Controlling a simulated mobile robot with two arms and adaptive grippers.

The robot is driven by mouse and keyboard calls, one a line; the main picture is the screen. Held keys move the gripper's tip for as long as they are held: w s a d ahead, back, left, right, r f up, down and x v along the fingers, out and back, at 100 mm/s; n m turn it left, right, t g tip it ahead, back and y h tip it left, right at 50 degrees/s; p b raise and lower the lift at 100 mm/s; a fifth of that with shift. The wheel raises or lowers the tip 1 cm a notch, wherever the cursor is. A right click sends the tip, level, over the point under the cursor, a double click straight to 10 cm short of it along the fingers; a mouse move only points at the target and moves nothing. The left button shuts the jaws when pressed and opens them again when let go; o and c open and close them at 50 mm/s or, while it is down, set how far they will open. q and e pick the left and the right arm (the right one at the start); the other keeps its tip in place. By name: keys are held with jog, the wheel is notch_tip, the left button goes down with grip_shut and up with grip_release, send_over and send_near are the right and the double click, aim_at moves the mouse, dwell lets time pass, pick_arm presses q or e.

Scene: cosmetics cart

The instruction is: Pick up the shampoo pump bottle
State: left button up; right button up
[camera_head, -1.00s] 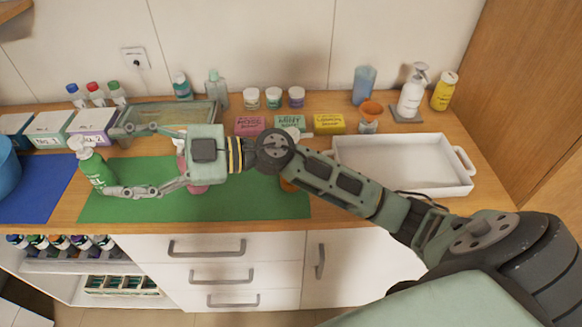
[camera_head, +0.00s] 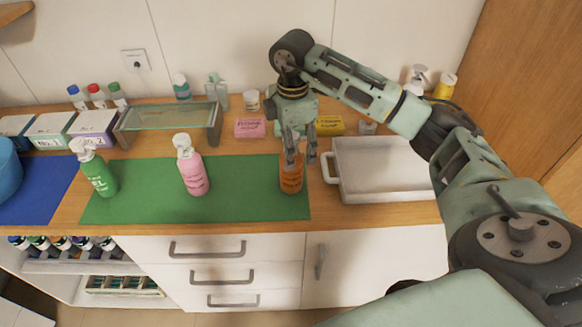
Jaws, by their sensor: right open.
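Three pump bottles stand upright on the green mat (camera_head: 240,205): a green one (camera_head: 101,178) at left, a pink one (camera_head: 194,176) in the middle, and an orange one (camera_head: 291,181) at right. Their labels are too small to read, so I cannot tell which is shampoo. A white pump bottle (camera_head: 417,75) stands at the back right, mostly hidden by my arm. My right gripper (camera_head: 298,150) points down over the orange bottle, open, with its fingers around or in front of the bottle's top; contact is unclear. My left gripper is out of view.
A white tray (camera_head: 332,170) sits right of the mat. A glass-topped stand (camera_head: 165,118), soap boxes (camera_head: 250,128) and a yellow bottle (camera_head: 445,86) line the back. Labelled boxes (camera_head: 95,125) stand at left. The mat between the bottles is clear.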

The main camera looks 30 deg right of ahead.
jog(key=f+p, duration=0.1)
jog(key=f, duration=0.1)
jog(key=f+p, duration=0.1)
jog(key=f, duration=0.1)
jog(key=shift+w+a+f, duration=0.15)
jog(key=shift+a+f, duration=0.05)
jog(key=shift+f, duration=0.2)
jog(key=c, duration=1.4)
jog(key=shift+r, duration=0.1)
jog(key=shift+c, duration=0.2)
